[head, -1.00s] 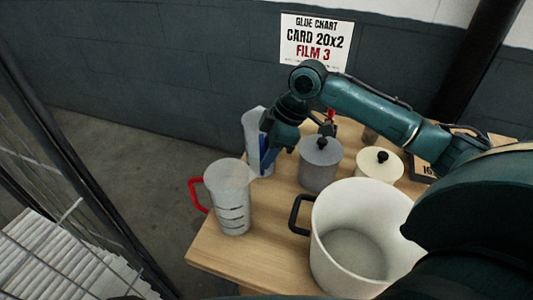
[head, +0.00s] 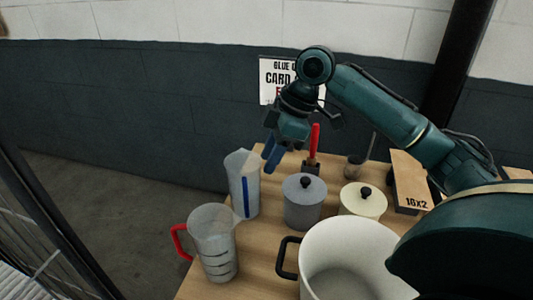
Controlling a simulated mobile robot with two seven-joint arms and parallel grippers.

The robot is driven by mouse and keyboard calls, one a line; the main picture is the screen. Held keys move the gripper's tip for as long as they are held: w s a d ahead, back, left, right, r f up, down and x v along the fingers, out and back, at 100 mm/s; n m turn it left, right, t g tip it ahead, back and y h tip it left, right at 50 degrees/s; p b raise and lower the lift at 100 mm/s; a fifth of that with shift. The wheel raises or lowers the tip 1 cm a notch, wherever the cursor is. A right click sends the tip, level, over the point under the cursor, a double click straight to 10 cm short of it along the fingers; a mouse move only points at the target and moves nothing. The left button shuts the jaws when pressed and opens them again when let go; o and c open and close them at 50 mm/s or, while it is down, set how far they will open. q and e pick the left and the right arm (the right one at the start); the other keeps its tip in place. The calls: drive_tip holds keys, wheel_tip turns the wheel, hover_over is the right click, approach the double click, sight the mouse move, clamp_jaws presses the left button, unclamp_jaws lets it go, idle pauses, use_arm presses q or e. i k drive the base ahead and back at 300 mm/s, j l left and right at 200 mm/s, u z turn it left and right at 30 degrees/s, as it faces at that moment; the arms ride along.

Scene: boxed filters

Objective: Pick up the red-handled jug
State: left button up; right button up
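The red-handled jug (head: 214,246) is a translucent grey measuring jug with dark marks. It stands upright near the left edge of the wooden table, its red handle (head: 180,242) facing left. My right gripper (head: 273,158) is above the table, behind and to the right of this jug and apart from it. Its blue fingers point down, close to the top right of a second translucent jug with a blue stripe (head: 244,184). The fingers look parted with nothing between them. My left gripper is out of view.
A grey lidded pot (head: 304,205), a cream lidded pot (head: 362,202) and a large white pot (head: 350,248) with a black handle crowd the table (head: 252,268). Behind are a red-handled tool (head: 315,138) and a box marked 10X2 (head: 410,183). A wire fence stands at left.

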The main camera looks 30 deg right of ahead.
sight(211, 228)
drive_tip(key=k+j, duration=0.8)
